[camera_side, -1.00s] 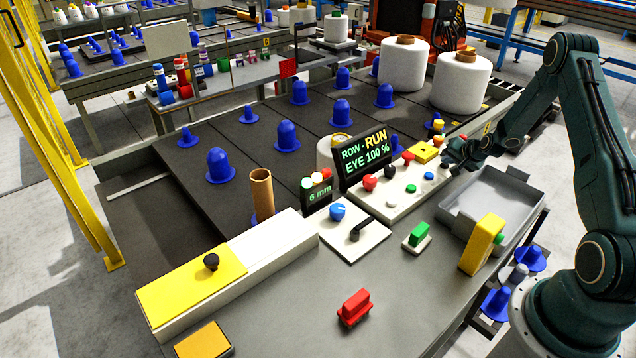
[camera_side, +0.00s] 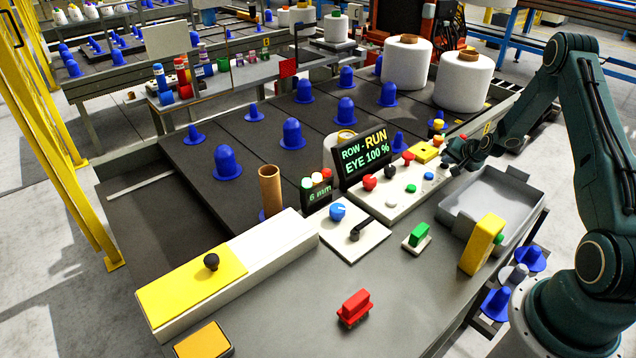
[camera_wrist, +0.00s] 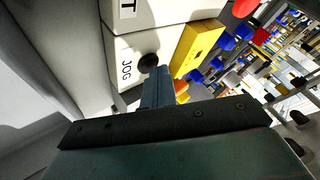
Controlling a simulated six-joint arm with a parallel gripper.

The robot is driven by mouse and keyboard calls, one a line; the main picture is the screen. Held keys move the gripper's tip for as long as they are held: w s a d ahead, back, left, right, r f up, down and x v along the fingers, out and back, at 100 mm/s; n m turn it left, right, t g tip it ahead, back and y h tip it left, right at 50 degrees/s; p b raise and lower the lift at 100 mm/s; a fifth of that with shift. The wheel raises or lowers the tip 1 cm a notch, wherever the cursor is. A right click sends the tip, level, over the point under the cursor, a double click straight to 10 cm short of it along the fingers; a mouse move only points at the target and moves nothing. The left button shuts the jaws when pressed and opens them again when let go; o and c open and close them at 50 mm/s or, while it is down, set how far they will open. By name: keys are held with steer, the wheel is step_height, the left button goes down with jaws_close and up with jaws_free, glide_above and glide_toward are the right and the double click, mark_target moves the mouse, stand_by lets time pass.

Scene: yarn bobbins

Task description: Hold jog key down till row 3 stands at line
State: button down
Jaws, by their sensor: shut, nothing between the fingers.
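My gripper (camera_side: 455,165) is over the right end of the control panel (camera_side: 392,204), and its fingers are shut and empty. In the wrist view my gripper (camera_wrist: 154,72) has its fingertips at the round black jog key (camera_wrist: 148,60), beside the JOG label. They appear to touch it; how far it is pressed cannot be told. The display (camera_side: 366,160) reads "ROW -", "RUN" and "EYE 100 %". Rows of blue pegs (camera_side: 293,133) stand on the dark belt (camera_side: 255,165). Two large white bobbins (camera_side: 463,82) stand at its far right. I cannot make out the line.
A yellow box (camera_wrist: 197,45) is close beside the jog key. A grey tray (camera_side: 490,200) and an upright yellow block (camera_side: 482,243) are near my arm. A smaller display (camera_side: 318,192) reads "6 mm". A red block (camera_side: 354,308) lies on the bench front, with clear room around it.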

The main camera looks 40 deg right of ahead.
mark_target(446, 167)
steer(key=shift+r, duration=0.9)
steer(key=shift+r, duration=0.1)
steer(key=shift+r, duration=2.45)
